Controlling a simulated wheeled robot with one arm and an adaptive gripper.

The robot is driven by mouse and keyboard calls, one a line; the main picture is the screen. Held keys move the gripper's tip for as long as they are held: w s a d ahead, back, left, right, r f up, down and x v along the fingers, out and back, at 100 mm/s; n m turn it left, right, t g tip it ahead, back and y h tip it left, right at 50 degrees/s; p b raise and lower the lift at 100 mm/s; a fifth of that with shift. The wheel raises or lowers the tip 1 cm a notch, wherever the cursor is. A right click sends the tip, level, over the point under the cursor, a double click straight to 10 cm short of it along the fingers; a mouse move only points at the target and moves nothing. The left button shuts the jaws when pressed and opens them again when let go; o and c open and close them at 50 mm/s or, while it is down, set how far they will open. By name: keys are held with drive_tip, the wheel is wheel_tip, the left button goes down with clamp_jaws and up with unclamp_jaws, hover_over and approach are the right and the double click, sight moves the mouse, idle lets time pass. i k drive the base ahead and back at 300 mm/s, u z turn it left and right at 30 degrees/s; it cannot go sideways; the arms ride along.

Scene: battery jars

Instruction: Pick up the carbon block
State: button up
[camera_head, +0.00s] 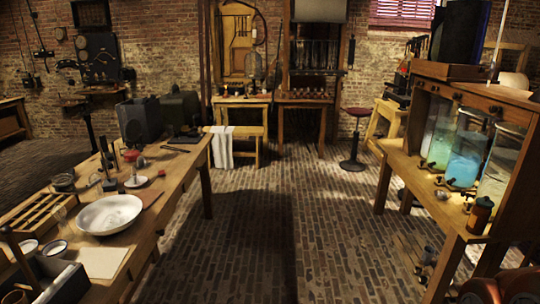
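I cannot single out the carbon block with certainty. Several small dark pieces stand on the long wooden table (178,185) at the left, among them a small dark block-like piece (109,185) near a white saucer (137,181). They are too small and dark to identify. My gripper is not in view.
A white basin (109,214), a slatted wooden rack (38,218) and dark boxes (140,119) are also on the left table. A shelf at the right holds glass jars (466,148). The brick floor (275,230) between is clear.

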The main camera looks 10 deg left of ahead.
sight(104, 144)
drive_tip(key=u, duration=0.15)
drive_tip(key=i, duration=1.75)
drive_tip(key=u, duration=1)
drive_tip(key=i, duration=1.85)
drive_tip(key=u, duration=0.9)
drive_tip(key=i, duration=0.5)
drive_tip(key=z, duration=1.6)
drive_tip(key=i, duration=4.2)
